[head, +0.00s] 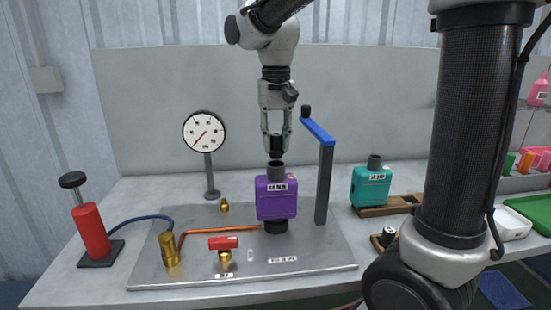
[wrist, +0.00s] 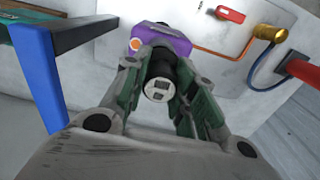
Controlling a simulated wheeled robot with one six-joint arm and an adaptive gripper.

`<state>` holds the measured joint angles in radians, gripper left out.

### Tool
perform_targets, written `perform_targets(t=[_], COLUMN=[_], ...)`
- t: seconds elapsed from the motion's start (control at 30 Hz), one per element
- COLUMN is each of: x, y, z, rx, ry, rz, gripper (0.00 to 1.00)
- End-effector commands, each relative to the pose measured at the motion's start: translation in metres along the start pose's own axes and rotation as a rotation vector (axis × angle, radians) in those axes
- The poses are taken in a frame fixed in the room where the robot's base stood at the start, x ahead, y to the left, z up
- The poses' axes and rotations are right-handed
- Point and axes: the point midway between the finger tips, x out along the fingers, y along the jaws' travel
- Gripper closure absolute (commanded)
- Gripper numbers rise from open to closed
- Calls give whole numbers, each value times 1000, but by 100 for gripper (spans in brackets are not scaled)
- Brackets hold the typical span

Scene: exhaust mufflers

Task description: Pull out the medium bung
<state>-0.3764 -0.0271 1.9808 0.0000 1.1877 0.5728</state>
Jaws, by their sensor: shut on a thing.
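A purple muffler box (head: 276,200) with a white label stands upright on the metal test plate (head: 325,262). A dark grey neck (head: 276,171) rises from its top, and a black piece (head: 276,227) sits beneath it. My gripper (head: 276,143) is directly above the neck, pointing down, shut on a black bung (head: 276,153). The bung's narrow lower end is just at the neck's mouth; I cannot tell whether it is clear of it. In the wrist view the bung (wrist: 158,82) shows its pale marked end between the green fingers, with the purple muffler (wrist: 172,42) behind.
A grey post with a blue arm (head: 318,131) stands close right of my gripper. A dial gauge (head: 204,132) stands left, and a red pump (head: 90,230) further left. A red-handled valve (head: 223,243) is in front.

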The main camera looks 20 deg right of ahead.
Motion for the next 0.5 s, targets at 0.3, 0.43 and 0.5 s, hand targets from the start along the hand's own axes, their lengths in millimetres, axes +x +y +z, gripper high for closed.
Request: perform_targets(t=[0.3, 0.43, 0.5], x=[-13, -18, -20], y=[0, 0, 0], z=[0, 0, 0], rx=[0, 0, 0], ry=[1, 0, 0], rz=[-1, 0, 0], gripper=[100, 100, 100])
